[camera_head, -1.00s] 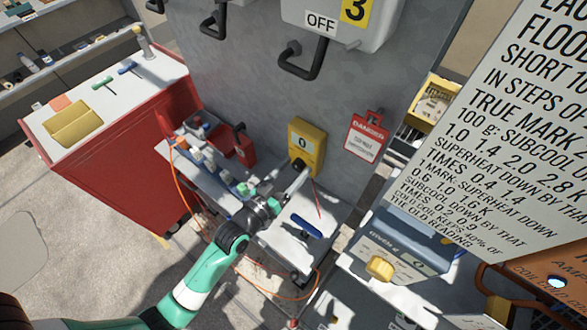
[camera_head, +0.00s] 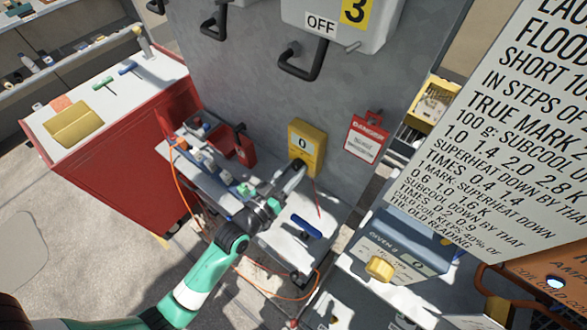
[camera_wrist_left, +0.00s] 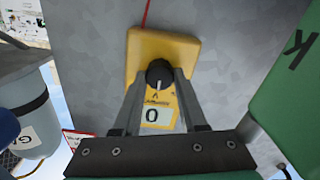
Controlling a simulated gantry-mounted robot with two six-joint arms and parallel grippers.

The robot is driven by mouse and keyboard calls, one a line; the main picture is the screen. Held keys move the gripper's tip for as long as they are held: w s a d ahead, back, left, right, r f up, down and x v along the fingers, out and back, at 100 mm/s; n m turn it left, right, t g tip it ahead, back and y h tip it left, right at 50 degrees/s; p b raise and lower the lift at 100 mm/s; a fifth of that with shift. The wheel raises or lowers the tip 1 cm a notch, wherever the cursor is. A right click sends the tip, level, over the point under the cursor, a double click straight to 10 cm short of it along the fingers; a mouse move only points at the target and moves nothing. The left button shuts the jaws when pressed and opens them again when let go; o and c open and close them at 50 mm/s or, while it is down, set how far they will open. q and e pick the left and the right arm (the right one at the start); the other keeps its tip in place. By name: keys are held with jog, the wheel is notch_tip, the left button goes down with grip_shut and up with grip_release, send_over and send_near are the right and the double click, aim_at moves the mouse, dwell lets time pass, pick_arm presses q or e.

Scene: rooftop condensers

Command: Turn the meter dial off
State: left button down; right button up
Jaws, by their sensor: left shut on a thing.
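The yellow meter (camera_head: 306,142) is mounted on the grey panel and its display reads 0. Its black dial (camera_wrist_left: 159,74) has a light pointer mark and sits between my left gripper's fingertips in the left wrist view. My left gripper (camera_head: 297,167) is shut on the dial, with a finger on each side. The meter also shows in the left wrist view (camera_wrist_left: 185,55), where the 0 display lies between the fingers. In the head view my gripper hides most of the dial. My right gripper is not in view.
A red danger tag (camera_head: 367,137) hangs to the right of the meter. A shelf (camera_head: 318,215) with a blue-handled tool (camera_head: 307,228) lies below. A red bin (camera_head: 232,143) stands to the left. A large text sign (camera_head: 510,130) fills the right side.

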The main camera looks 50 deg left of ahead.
pick_arm(q)
jog(key=shift+r, duration=0.1)
jog(key=n+p, duration=0.1)
jog(key=n, duration=0.3)
jog(key=shift+p, duration=0.3)
jog(key=shift+a+n+p, duration=0.1)
jog(key=shift+n+p, duration=0.25)
jog(key=shift+n, duration=1.95)
jog(key=shift+c, duration=2.2)
grip_release()
jog(key=shift+s, duration=0.1)
